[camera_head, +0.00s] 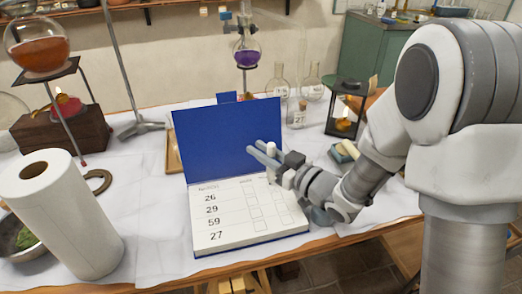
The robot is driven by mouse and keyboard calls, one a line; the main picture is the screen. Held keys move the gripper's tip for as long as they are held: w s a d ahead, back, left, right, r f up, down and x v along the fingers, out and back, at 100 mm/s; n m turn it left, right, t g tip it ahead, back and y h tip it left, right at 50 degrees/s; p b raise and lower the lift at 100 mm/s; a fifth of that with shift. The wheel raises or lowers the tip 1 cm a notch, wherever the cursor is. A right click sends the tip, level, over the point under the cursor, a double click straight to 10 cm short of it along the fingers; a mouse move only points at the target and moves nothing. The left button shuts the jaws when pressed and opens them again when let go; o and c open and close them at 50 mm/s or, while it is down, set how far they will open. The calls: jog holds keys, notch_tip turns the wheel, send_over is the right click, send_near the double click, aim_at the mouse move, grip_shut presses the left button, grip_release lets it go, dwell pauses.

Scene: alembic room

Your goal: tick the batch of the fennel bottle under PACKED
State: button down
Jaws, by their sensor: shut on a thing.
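An open book (220,218) with a blue cover lies on the table. Its page lists 26, 29, 59 and 27 from top to bottom, with columns of small boxes to the right. The column headings are too small to read, and I cannot make out any tick. My gripper (262,152) is over the upper right of the page, in front of the raised cover. It is shut on a thin pen-like thing with a white top (271,147). Its lower end is partly hidden, so contact with the page is unclear. A corked bottle (298,118) behind the book bears a label that looks like 27.
A paper roll (62,222) stands left of the book. A black lantern (346,108) and several labelled flasks (279,90) stand behind. A glass apparatus with purple liquid (246,58) rises behind the cover. A yellow-topped block (346,151) is right of my gripper.

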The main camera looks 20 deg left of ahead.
jog(key=shift+s+a+f+b, duration=0.1)
jog(key=shift+s+f+b, duration=0.1)
jog(key=shift+f+b, duration=0.25)
jog(key=shift+s+a+f+b, duration=0.1)
jog(key=shift+s+f+b, duration=0.15)
jog(key=shift+f, duration=0.25)
dwell(1.0)
jog(key=shift+s, duration=0.15)
dwell(0.3)
jog(key=shift+s+d+b, duration=0.15)
jog(key=shift+d+b, duration=0.15)
jog(key=shift+d, duration=0.15)
jog(key=shift+w+d, duration=0.35)
jog(key=shift+d, duration=0.25)
dwell(0.7)
jog(key=shift+w+d+r, duration=0.2)
jog(key=shift+w+d, duration=0.15)
jog(key=shift+w, duration=0.1)
dwell(0.6)
jog(key=shift+w+a+r+b, duration=0.15)
jog(key=shift+w+r+b, duration=0.05)
jog(key=shift+w+b, duration=0.2)
dwell(0.9)
notch_tip(320, 180, up, 6)
jog(key=p, duration=0.4)
dwell(0.6)
